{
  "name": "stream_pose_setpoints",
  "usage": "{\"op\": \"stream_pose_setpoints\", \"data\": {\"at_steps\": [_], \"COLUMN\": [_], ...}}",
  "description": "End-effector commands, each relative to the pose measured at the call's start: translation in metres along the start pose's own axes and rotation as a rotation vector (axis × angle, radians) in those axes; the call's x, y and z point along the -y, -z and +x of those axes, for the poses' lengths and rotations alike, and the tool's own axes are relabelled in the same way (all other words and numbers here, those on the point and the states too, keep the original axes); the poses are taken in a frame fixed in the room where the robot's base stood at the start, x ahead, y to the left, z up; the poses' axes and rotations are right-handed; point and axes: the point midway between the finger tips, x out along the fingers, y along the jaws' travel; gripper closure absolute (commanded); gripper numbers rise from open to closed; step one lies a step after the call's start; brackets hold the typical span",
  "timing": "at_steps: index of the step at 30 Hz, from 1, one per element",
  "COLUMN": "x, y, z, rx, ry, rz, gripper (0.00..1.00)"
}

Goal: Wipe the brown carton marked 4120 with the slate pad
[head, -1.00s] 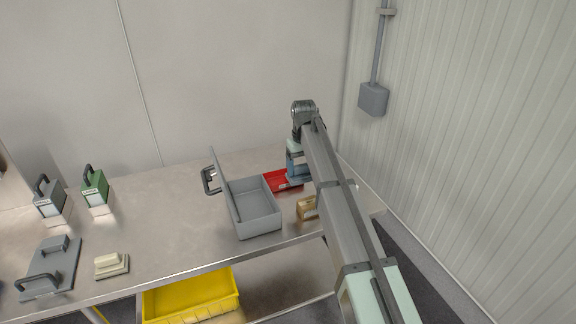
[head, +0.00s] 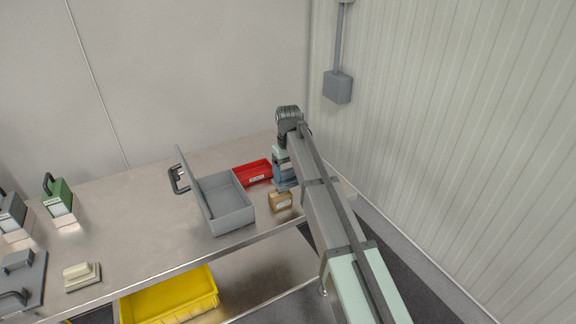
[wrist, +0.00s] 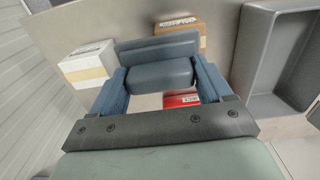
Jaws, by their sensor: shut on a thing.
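My gripper (wrist: 160,92) is shut on the slate pad (wrist: 155,50), holding it by its thick grip block. The brown carton (head: 280,202) stands near the table's front edge, just in front of my gripper (head: 285,182) in the head view. In the wrist view the brown carton (wrist: 183,27) shows past the pad, which hides part of it. I cannot read its mark or tell whether the pad touches it.
A white carton (wrist: 88,62) stands left in the wrist view. A red tray (head: 252,174) and an open grey box (head: 229,216) with its lid up are left of my gripper. Green (head: 59,200) and grey handled tools stand far left. The middle table is clear.

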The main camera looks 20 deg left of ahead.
Motion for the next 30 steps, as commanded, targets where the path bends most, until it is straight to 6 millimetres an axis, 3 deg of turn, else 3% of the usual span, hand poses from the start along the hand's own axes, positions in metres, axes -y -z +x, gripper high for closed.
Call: {"op": "stream_pose_setpoints", "data": {"at_steps": [9,11,30], "x": [0.0,0.008,0.066], "y": [-0.001,0.0,0.0], "z": [0.038,0.03,0.035], "rx": [0.001,-0.002,0.0], "ry": [0.0,0.0,0.001], "rz": [0.0,-0.002,-0.001], "gripper": [0.46,0.49,0.5]}}
